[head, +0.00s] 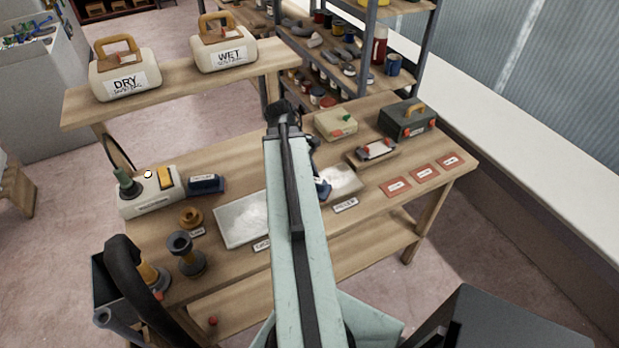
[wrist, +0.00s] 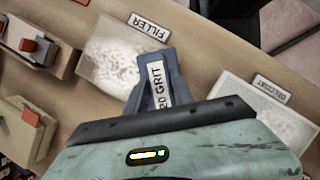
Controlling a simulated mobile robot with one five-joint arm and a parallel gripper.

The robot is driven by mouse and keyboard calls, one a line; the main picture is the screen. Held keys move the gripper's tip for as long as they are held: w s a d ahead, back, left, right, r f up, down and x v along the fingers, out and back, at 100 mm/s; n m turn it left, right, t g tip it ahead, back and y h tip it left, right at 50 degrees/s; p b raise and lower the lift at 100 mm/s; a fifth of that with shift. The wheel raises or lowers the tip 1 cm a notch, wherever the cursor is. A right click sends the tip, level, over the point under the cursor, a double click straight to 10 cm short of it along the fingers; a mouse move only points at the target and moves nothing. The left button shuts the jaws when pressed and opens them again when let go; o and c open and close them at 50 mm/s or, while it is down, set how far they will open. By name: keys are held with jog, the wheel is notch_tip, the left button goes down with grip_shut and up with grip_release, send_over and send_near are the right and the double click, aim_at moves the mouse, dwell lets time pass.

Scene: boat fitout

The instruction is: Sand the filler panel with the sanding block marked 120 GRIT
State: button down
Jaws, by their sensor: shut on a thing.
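My gripper (wrist: 158,106) is shut on a blue-grey sanding block (wrist: 170,70) whose white label reads "20 GRIT", its first character cut off. In the wrist view the block is at the right edge of the filler panel (wrist: 104,58), a whitish, patchy panel with a FILLER label. I cannot tell whether the block touches the panel. In the head view my arm covers part of the filler panel (head: 345,180), and a bit of blue (head: 322,188) shows beside the arm; the gripper itself is mostly hidden there.
The gelcoat panel (head: 238,220) lies to the left of the filler panel. Another dark blue block (head: 206,184) sits beside a white machine (head: 152,198). Red cards (head: 425,173) lie at right.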

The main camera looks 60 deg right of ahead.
aim_at(325, 181)
jog(key=shift+s+d+f, duration=0.1)
jog(key=shift+s+d, duration=0.75)
jog(key=shift+d, duration=0.3)
jog(key=shift+s+d, duration=0.45)
jog(key=shift+d, duration=0.3)
jog(key=shift+s+d, duration=0.45)
jog(key=shift+d, duration=0.3)
jog(key=shift+s+d, duration=0.95)
jog(key=shift+d, duration=0.3)
jog(key=shift+s+d, duration=0.55)
jog(key=shift+d, duration=0.35)
jog(key=shift+s+d, duration=0.6)
jog(key=shift+d, duration=0.35)
jog(key=shift+s+d, duration=0.55)
jog(key=shift+d, duration=0.35)
jog(key=shift+s+a, duration=0.6)
jog(key=shift+s, duration=0.1)
jog(key=shift+w+a, duration=0.45)
jog(key=shift+a, duration=0.2)
jog(key=shift+w+a, duration=0.45)
jog(key=shift+a, duration=0.2)
